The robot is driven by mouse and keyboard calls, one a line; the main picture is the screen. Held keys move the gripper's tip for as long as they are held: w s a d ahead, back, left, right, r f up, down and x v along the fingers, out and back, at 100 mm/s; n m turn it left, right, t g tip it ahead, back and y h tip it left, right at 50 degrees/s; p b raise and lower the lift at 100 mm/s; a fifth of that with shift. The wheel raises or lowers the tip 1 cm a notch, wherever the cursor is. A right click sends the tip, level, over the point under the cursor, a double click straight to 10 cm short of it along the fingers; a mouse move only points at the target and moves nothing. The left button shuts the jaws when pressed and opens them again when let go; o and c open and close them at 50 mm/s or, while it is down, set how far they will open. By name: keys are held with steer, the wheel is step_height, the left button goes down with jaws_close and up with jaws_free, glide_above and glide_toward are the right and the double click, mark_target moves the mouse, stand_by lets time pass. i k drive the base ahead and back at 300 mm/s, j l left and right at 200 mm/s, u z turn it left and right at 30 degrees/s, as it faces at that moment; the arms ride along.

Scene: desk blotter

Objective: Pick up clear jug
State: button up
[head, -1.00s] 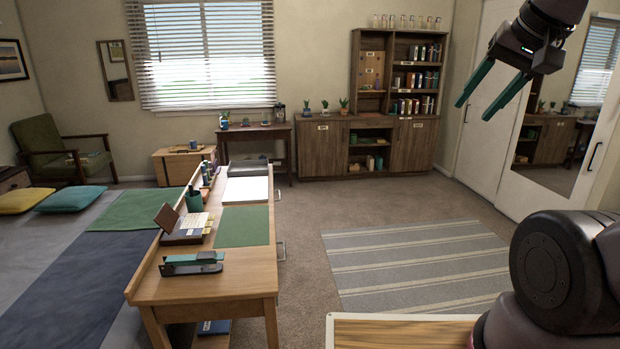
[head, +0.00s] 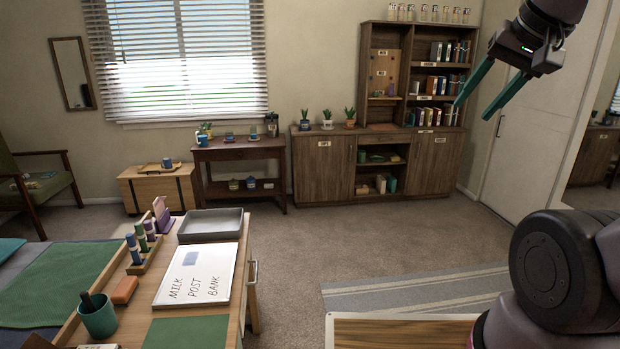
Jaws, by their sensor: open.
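A small clear-looking vessel with a dark top (head: 271,125) stands at the right end of the dark side table (head: 238,151) under the window. It may be the clear jug, but it is too small to be sure. My gripper (head: 472,112) is raised at the upper right, its two teal fingers apart and empty. It is far from the side table and overlaps the bookcase only in the picture.
The desk (head: 230,325) at the lower left holds a whiteboard (head: 198,276), a grey tray (head: 211,222) and a green pen cup (head: 99,317). A wooden cabinet (head: 322,170) stands right of the side table. Carpet (head: 370,240) is clear between desk and cabinet.

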mark_target(200, 134)
steer(key=i, duration=2.1)
steer(key=i+l+u, duration=0.25)
steer(key=i+u, duration=0.2)
steer(key=i, duration=0.45)
steer(key=i+l+u, duration=0.45)
steer(key=i, duration=0.4)
steer(key=i+l+u, duration=0.45)
steer(key=i+l, duration=0.3)
steer(key=l, duration=0.2)
